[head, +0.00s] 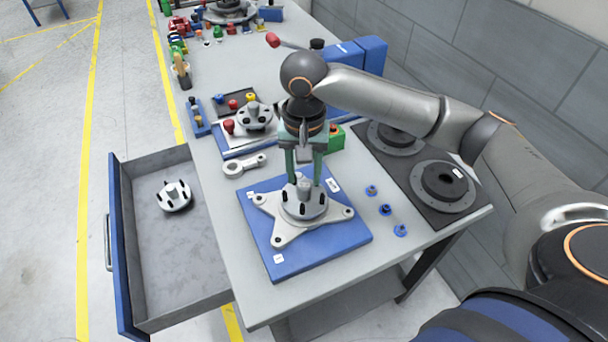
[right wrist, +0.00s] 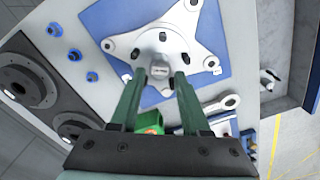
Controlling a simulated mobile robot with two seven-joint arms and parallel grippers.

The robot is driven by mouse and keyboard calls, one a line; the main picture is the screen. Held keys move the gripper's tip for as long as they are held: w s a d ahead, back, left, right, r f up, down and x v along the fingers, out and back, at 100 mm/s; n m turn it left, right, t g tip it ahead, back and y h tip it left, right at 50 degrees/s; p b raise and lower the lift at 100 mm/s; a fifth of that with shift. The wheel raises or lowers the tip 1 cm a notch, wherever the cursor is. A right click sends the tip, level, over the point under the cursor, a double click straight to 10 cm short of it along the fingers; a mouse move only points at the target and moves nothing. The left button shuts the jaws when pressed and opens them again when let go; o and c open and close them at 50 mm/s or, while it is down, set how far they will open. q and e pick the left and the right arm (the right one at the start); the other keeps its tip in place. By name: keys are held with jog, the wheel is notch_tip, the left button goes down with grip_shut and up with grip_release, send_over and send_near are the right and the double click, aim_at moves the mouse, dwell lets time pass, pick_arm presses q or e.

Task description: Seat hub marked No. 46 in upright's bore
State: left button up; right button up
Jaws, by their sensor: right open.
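A grey hub (head: 304,205) with dark slots around its flange and a raised centre post sits at the middle of the silver star-shaped upright (head: 277,236). The upright lies on a blue plate (head: 295,263). In the right wrist view the hub's post (right wrist: 160,67) carries a small label too small to read; the upright (right wrist: 185,20) spreads behind it. I cannot tell how deep the hub sits in the bore, which it hides. My right gripper (head: 304,182) is above the hub, open, its green fingers on either side of the post. My left gripper is not in view.
A similar hub (head: 173,195) lies in the open drawer (head: 187,253); another (head: 255,114) stands on a tray behind. A silver link (head: 244,165), several blue nuts (head: 385,209) and a dark mat (head: 410,170) with black-and-grey discs surround the blue plate.

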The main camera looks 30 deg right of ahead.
jog(key=shift+r, duration=0.45)
jog(key=o, duration=0.6)
jog(key=shift+c, duration=0.2)
jog(key=shift+r, duration=2.25)
jog(key=shift+s, duration=0.1)
